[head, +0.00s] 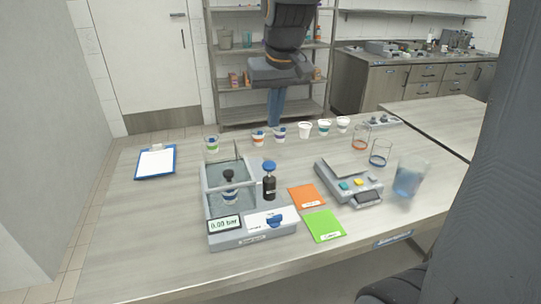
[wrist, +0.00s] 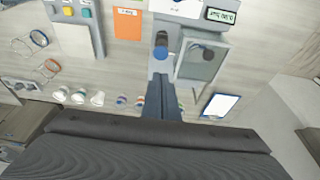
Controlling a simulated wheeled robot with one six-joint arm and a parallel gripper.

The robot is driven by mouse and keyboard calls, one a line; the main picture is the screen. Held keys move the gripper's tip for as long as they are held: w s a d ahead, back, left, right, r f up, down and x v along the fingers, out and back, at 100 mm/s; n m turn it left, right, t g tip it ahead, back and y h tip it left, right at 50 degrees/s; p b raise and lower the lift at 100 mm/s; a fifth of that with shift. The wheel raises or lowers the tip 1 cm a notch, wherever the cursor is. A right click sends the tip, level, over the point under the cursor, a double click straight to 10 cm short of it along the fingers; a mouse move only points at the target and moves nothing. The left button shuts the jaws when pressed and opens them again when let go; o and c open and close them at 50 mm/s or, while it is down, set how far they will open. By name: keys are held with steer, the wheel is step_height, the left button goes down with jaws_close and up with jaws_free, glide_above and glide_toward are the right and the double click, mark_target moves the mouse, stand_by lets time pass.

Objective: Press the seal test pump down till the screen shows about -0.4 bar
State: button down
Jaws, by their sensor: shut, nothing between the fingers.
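The seal test unit (head: 252,239) stands at the front of the table. Its screen (head: 224,224) reads 0.00 bar, and the screen also shows upside down in the wrist view (wrist: 221,16). The pump (head: 269,182) is a dark upright cylinder with a blue knob, standing raised beside the clear chamber (head: 213,177). A small cup (head: 230,196) sits in the chamber under a dark knobbed part. My gripper (head: 273,124) is shut and empty, pointing down above the table behind the pump. In the wrist view its fingers (wrist: 161,76) appear close to the pump knob (wrist: 161,50).
A blue clipboard (head: 156,161) lies left. Several small cups (head: 305,130) stand along the back. Orange (head: 306,197) and green (head: 324,226) cards, a device with coloured buttons (head: 350,185) and a jug of blue liquid (head: 408,177) are on the right.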

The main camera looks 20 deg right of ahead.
steer(key=p, duration=0.4)
glide_above(271, 167)
step_height(271, 167, down, 12)
steer(key=shift+w+f, duration=0.1)
steer(key=shift+f, duration=0.75)
steer(key=shift+f, duration=0.1)
step_height(271, 167, down, 3)
steer(key=shift+b, duration=0.8)
steer(key=shift+f, duration=0.25)
